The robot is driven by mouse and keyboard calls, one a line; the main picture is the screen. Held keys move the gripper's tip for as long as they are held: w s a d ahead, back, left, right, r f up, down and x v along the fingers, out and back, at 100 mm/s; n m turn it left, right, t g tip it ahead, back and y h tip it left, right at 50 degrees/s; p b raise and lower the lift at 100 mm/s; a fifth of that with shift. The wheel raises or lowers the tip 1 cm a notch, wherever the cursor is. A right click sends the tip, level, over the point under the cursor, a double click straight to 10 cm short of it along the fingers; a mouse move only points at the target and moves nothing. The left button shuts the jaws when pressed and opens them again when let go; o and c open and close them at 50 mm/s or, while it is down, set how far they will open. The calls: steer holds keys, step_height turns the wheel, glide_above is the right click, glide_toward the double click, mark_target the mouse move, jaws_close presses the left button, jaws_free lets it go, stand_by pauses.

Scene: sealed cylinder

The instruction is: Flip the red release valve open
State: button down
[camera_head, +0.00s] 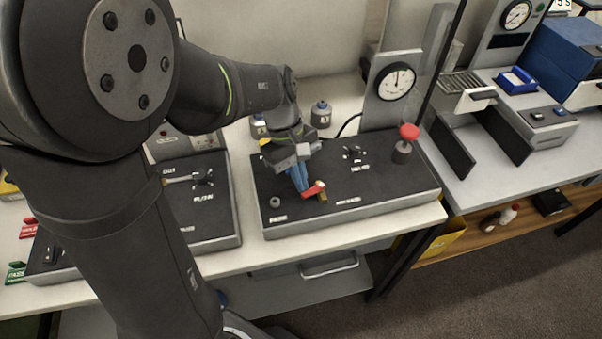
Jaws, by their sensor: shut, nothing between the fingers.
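The red release valve (313,190) is a small red lever on a brass-coloured body, on top of the dark panel in the middle of the bench. My gripper (303,189) points down with its blue fingers shut and empty. The fingertips are right beside the left end of the red lever. I cannot tell whether they touch it. The fingers may hide part of the lever's left end.
A red mushroom-shaped knob (409,132) stands at the panel's right end. A round dial gauge (396,81) is on an upright plate behind the panel (375,194). A small grey fitting (275,202) sits left of the valve. A grey canister (321,115) stands behind.

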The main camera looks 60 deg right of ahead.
steer(key=n, duration=0.2)
steer(key=s+a+n+h, duration=0.1)
steer(key=a+n+h, duration=0.1)
steer(key=n, duration=0.1)
steer(key=shift+s+n, duration=0.25)
steer(key=shift+n, duration=0.05)
steer(key=n, duration=0.1)
steer(key=s+n+h, duration=0.1)
steer(key=n, duration=0.1)
steer(key=s+n+h, duration=0.1)
steer(key=n, duration=0.1)
steer(key=shift+a, duration=0.3)
steer(key=shift+d, duration=0.15)
steer(key=shift+d, duration=0.65)
steer(key=shift+w, duration=0.1)
steer(key=w+a, duration=0.3)
steer(key=shift+a, duration=0.1)
steer(key=s+v, duration=0.1)
steer(key=v, duration=0.8)
steer(key=shift+a+r, duration=0.35)
steer(key=shift+r, duration=0.15)
